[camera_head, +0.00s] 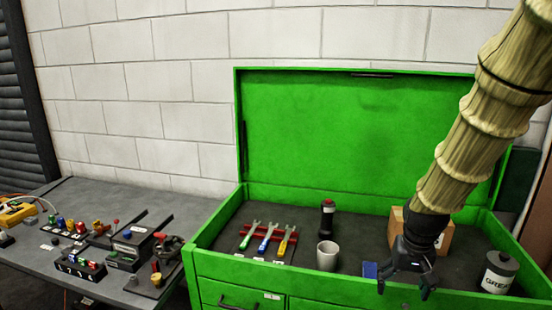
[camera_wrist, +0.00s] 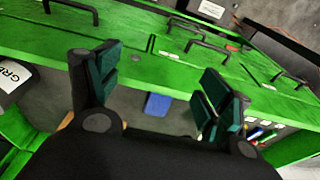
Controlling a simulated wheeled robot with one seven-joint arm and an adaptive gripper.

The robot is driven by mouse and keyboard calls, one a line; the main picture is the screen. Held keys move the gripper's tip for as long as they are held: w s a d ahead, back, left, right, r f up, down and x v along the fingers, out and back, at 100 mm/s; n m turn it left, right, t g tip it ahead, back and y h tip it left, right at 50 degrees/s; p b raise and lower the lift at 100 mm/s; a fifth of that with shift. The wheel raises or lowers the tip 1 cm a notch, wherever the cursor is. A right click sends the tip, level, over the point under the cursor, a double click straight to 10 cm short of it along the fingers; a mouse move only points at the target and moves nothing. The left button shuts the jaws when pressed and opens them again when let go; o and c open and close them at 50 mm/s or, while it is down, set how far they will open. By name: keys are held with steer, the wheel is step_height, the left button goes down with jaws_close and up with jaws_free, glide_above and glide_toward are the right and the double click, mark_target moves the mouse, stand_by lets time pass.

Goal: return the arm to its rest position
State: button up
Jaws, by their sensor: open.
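My arm (camera_head: 463,150) comes down from the top right in the head view, in a pale ribbed cover. My gripper (camera_head: 406,285) hangs over the front right part of the open green tool chest (camera_head: 215,228). In the wrist view my gripper (camera_wrist: 160,95) has its two dark fingers spread wide with nothing between them. A blue block (camera_head: 370,270) lies on the chest's dark floor just left of my gripper. The blue block also shows beyond the gap between the fingers in the wrist view (camera_wrist: 158,104).
A cardboard box (camera_head: 440,240) stands behind my gripper, and a grease can (camera_head: 499,272) to its right. A grey cup (camera_head: 327,256), a dark bottle (camera_head: 327,219) and wrenches on a red rack (camera_head: 270,231) stand left. A grey workbench (camera_head: 90,200) with fixtures is further left.

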steer(key=s+a+f+n, duration=0.1)
steer(key=s+f, duration=0.3)
steer(key=f, duration=0.5)
steer(key=s+a+f+g+b, duration=0.1)
steer(key=s+a+f, duration=0.15)
steer(key=f, duration=0.65)
steer(key=s+f+n, duration=0.1)
steer(key=s+f, duration=0.4)
steer(key=f, duration=0.4)
steer(key=s+a+f, duration=0.2)
steer(key=s+f, duration=0.5)
steer(key=s, duration=0.2)
steer(key=s+a+f+b, duration=0.1)
steer(key=s+a+f, duration=0.1)
steer(key=s+f, duration=0.5)
steer(key=s, duration=0.2)
steer(key=shift+s+f+n+g, duration=0.2)
steer(key=shift+s+n+g, duration=0.1)
steer(key=shift+s+g, duration=0.1)
